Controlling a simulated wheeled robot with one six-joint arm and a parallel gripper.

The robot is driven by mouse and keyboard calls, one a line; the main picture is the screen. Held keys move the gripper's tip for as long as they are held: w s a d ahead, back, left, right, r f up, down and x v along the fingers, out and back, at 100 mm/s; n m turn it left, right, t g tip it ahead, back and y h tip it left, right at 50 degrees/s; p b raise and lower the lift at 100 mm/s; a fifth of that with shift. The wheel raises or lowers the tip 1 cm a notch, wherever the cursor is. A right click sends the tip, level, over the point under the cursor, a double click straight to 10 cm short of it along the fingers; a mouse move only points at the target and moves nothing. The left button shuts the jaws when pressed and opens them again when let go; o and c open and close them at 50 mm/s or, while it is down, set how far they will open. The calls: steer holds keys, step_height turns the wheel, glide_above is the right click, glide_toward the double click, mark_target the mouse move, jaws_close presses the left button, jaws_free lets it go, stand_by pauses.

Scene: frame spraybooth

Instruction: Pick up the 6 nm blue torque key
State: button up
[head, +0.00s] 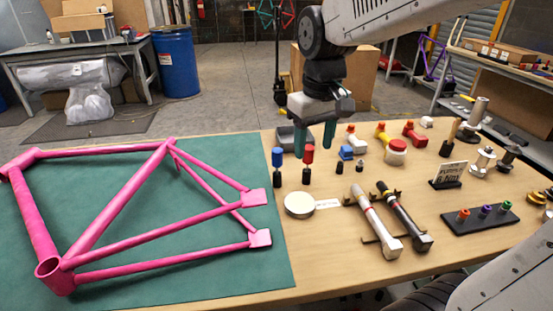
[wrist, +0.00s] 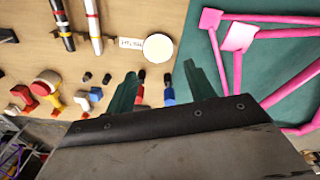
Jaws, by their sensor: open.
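The blue torque key (head: 277,158) stands upright on the wooden table near the green mat, its blue handle above a black lower part. A similar red key (head: 308,154) stands just right of it. My gripper (head: 314,149) is open and empty, its two green fingers pointing down behind the red key and right of the blue one in the head view. In the wrist view, the blue key (wrist: 169,96) shows between the spread fingers of my gripper (wrist: 160,72), with the red key (wrist: 139,94) beside the left finger. I see no contact with either key.
A pink bike frame (head: 125,205) lies on the green mat (head: 200,272) at left. A round white tin (head: 299,204), two long wrenches (head: 376,217) and a small 6 Nm sign (head: 448,174) are nearby. A grey tray (head: 292,136) and red-yellow tools (head: 395,150) stand behind.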

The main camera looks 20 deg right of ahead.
steer(key=w+f+n, duration=0.1)
steer(key=w+f, duration=0.4)
steer(key=w, duration=0.6)
glide_above(277, 166)
steer(key=w, duration=0.2)
steer(key=shift+n+g, duration=0.3)
steer(key=shift+n, duration=0.1)
steer(key=f, duration=0.4)
steer(key=shift+s+d+f, duration=0.15)
steer(key=shift+d+f, duration=0.05)
steer(key=shift+d, duration=0.05)
steer(key=shift+f, duration=0.35)
step_height(277, 166, down, 7)
steer(key=shift+s+f, duration=0.1)
steer(key=shift+s, duration=0.05)
steer(key=shift+c, duration=0.3)
steer(key=c, duration=1)
steer(key=shift+c, duration=0.2)
